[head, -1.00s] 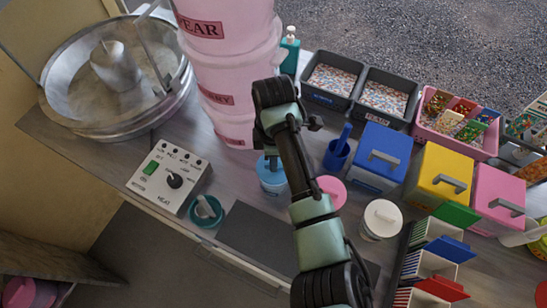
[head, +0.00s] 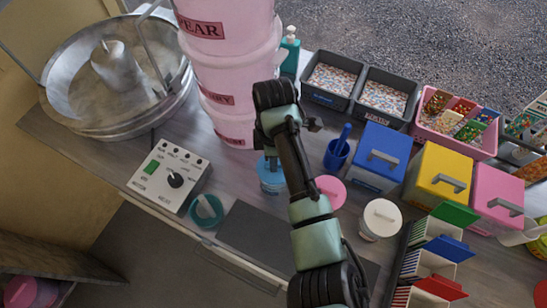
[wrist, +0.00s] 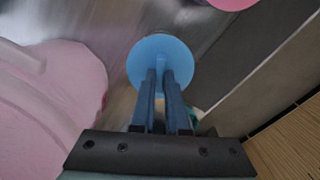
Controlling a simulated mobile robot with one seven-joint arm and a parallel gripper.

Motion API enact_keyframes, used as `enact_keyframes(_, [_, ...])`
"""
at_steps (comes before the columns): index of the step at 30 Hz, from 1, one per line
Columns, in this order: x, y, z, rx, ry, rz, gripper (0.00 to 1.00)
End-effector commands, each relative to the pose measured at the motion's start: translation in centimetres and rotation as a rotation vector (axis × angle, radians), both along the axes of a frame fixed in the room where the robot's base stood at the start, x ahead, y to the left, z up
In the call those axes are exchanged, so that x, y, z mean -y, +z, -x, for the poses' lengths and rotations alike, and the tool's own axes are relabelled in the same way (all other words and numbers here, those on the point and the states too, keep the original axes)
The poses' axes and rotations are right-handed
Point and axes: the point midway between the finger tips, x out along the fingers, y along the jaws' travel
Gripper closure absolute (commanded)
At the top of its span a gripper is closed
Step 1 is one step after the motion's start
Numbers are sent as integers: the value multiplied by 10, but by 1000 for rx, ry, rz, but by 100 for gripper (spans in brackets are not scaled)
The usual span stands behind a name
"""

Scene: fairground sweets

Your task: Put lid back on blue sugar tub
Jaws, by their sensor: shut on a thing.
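The blue sugar tub (head: 271,185) stands on the counter below my gripper in the head view, right of the control box. My gripper (wrist: 163,72) points down and is shut on the small upright handle of a round blue lid (wrist: 140,62). In the wrist view the lid hides whatever is under it. In the head view the lid is at the tub's mouth, partly hidden by my gripper. I cannot tell whether it is seated or just above the rim.
A tall stack of pink tubs (head: 228,88) stands close on the left. A control box (head: 169,178) and dark mat (head: 257,240) lie nearer the front edge.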

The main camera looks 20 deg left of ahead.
Motion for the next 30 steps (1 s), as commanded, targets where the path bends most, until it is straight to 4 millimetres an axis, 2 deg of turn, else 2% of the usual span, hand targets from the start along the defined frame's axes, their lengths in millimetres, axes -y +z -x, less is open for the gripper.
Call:
enact_keyframes(12, [0,0,0,0,0,0,100])
enact_keyframes(13, [0,0,0,0,0,0,82])
enact_keyframes(18, [0,0,0,0,0,0,53])
enact_keyframes(24, [0,0,0,0,0,0,53])
enact_keyframes(30, [0,0,0,0,0,0,23])
